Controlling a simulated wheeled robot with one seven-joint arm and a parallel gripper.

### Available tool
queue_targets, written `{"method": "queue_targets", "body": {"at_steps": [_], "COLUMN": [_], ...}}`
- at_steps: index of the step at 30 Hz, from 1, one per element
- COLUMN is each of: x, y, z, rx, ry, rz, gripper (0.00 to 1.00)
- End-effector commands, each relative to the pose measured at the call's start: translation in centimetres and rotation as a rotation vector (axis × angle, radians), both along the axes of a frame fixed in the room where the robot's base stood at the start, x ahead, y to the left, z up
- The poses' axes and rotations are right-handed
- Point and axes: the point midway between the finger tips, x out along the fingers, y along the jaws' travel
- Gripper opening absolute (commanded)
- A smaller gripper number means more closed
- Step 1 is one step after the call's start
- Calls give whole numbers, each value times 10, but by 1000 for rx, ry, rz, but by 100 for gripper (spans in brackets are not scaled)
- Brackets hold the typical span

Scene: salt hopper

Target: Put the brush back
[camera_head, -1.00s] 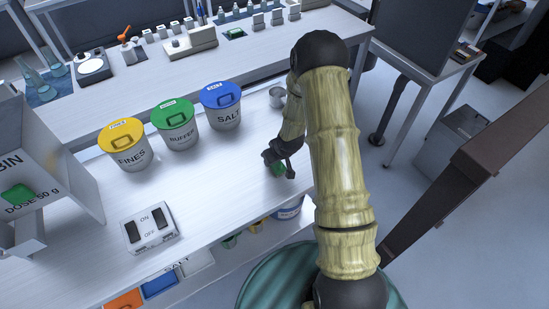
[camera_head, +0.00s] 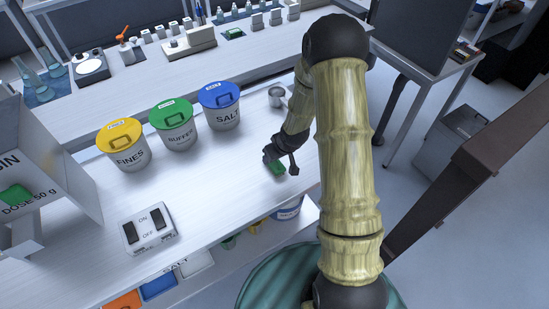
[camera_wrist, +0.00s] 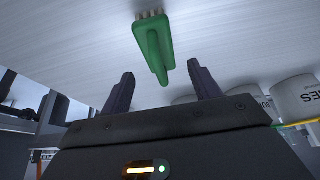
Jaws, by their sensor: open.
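A green brush (camera_wrist: 153,43) with pale bristles lies on the white bench (camera_head: 215,188). In the wrist view its handle points toward my open gripper (camera_wrist: 160,90), and the handle's end reaches close to the gap between the two fingers. The fingers are apart with nothing held between them. In the head view my gripper (camera_head: 281,165) is low over the right part of the bench, and a small bit of the green brush (camera_head: 277,168) shows beside it. The rest of the brush is hidden there by my gripper.
Lidded buckets stand behind: yellow FINES (camera_head: 124,146), green BUFFER (camera_head: 175,125) and blue SALT (camera_head: 221,106). A small metal cup (camera_head: 277,97) is right of them. An ON/OFF switch box (camera_head: 147,229) and a bin (camera_head: 45,165) are on the left. The middle of the bench is clear.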

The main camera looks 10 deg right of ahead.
Motion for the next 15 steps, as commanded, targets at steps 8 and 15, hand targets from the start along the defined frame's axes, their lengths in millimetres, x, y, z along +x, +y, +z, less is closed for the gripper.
{"method": "queue_targets", "body": {"at_steps": [8,15], "x": [-17,-28], "y": [-7,-10], "z": [41,66], "rx": [0,0], "ry": [-3,-1], "rz": [-2,-1], "gripper": [62,62]}}
